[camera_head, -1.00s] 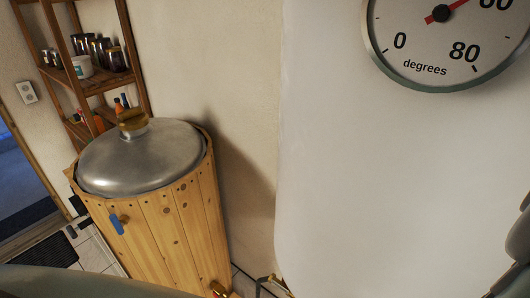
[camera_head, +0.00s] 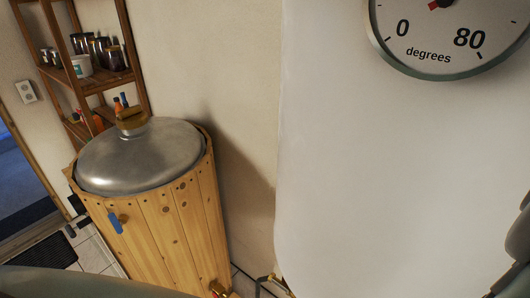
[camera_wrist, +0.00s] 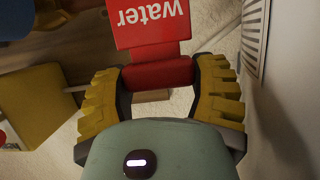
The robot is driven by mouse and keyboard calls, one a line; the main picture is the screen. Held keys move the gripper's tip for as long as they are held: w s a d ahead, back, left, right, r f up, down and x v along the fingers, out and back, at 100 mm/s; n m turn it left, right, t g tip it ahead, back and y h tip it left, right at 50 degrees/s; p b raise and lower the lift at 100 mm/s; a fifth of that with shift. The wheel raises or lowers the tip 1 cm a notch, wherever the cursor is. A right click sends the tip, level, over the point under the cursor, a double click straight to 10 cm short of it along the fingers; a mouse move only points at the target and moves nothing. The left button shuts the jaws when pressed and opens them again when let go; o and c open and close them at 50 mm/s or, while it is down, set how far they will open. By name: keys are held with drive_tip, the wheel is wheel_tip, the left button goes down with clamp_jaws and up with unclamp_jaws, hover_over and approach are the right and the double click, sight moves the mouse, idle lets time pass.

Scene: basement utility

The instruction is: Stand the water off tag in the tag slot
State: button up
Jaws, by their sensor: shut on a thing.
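My gripper (camera_wrist: 157,76) shows in the wrist view with its two yellow ribbed fingers shut on the water off tag (camera_wrist: 150,27). The tag is red, with a white "water" showing upside down near the top edge; the rest of its face is cut off. A red lower part of it lies between the fingers. A small brown wooden piece (camera_wrist: 152,96) shows behind the grip; I cannot tell whether it is the tag slot. No tag slot is clearly seen in either view. The gripper and tag do not show in the head view.
A wood-clad tub (camera_head: 165,235) with a metal lid (camera_head: 140,155) stands at left, a shelf of jars (camera_head: 85,75) behind it. A large white tank (camera_head: 370,170) with a degrees dial (camera_head: 435,52) fills the right. The wrist view shows a yellow block (camera_wrist: 35,103) at left.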

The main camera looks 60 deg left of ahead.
drive_tip(key=shift+f+b, duration=2.7)
drive_tip(key=shift+b, duration=0.3)
drive_tip(key=o, duration=1.3)
drive_tip(key=shift+r, duration=0.1)
drive_tip(key=v, duration=0.5)
drive_tip(key=shift+s+d+r, duration=0.15)
drive_tip(key=shift+s+d, duration=0.05)
drive_tip(key=shift+s, duration=0.05)
drive_tip(key=shift+c, duration=0.4)
drive_tip(key=shift+v, duration=0.8)
drive_tip(key=shift+c, duration=0.6)
drive_tip(key=shift+s+a, duration=0.1)
